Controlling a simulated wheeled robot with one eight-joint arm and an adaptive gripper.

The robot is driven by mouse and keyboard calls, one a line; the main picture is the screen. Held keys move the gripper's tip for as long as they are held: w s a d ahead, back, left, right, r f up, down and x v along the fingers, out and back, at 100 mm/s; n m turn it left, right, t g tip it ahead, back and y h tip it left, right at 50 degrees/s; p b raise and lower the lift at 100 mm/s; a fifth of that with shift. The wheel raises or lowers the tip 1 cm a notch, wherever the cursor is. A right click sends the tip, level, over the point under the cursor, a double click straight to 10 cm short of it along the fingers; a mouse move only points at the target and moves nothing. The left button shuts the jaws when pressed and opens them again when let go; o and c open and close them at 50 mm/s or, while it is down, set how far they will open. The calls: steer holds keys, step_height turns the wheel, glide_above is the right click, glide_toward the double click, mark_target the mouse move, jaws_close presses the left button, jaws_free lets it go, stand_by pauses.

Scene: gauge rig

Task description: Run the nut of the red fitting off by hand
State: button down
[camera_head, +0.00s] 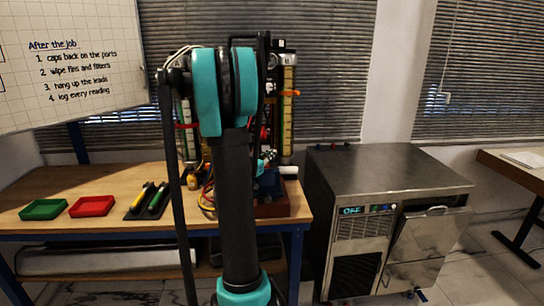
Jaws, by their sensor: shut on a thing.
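The gauge rig (287,110) stands on the wooden bench, mostly hidden behind my arm. A small red part (264,133) shows on the rig just right of my arm; I cannot tell whether it is the red fitting. Another bit of red shows on the rig left of my arm. No nut can be made out. My gripper cannot be made out; my raised arm fills the middle of the view and covers the place in front of the rig.
On the bench (110,190) lie a green tray (44,209), a red tray (91,206) and a dark holder (148,200) with yellow and green tools. Coloured leads (207,190) hang beside my arm. A steel cabinet (390,165) reading OFF stands to the right. A whiteboard hangs upper left.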

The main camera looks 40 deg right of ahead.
steer(key=shift+w+n+t+y, duration=0.15)
steer(key=shift+n+t+y, duration=0.15)
steer(key=shift+n+t, duration=0.3)
steer(key=shift+a+t, duration=0.1)
steer(key=shift+t, duration=0.3)
steer(key=c, duration=1.6)
jaws_free()
steer(key=shift+c, duration=0.2)
steer(key=v, duration=1.2)
steer(key=shift+r, duration=0.2)
steer(key=shift+a, duration=0.1)
